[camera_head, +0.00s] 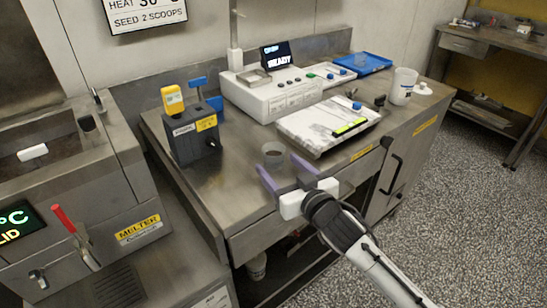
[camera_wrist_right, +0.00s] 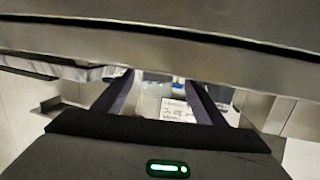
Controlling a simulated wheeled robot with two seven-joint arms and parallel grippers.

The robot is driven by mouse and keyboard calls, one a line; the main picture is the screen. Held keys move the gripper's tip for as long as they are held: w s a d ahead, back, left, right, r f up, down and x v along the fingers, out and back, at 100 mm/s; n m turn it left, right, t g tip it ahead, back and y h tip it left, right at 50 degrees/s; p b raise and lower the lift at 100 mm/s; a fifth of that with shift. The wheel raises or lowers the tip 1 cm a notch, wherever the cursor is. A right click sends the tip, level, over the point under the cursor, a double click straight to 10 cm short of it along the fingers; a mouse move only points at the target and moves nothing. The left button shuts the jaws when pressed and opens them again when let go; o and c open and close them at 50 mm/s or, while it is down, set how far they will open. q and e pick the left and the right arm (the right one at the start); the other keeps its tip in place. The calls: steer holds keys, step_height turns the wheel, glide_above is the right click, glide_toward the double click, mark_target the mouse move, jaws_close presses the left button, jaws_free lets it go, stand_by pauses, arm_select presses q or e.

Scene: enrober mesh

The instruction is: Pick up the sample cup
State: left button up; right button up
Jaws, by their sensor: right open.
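The cup appears just beyond the fingertips; I cannot tell the exact gap or height. In the right wrist view the open fingers (camera_wrist_right: 160,80) show with a white label with handwriting (camera_wrist_right: 175,108) between them, and the cup is not clearly seen. My left gripper is not in view.
A white tray (camera_head: 310,139) lies right of the cup. A black box with a yellow label (camera_head: 192,137) stands to the left. A white machine (camera_head: 272,97) and a white beaker (camera_head: 403,86) stand farther back. A metal edge (camera_wrist_right: 180,50) crosses the wrist view.

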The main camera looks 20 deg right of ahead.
mark_target(279, 163)
steer(key=x, duration=0.4)
steer(key=shift+w+d, duration=0.1)
steer(key=shift+w, duration=0.2)
steer(key=c, duration=1.2)
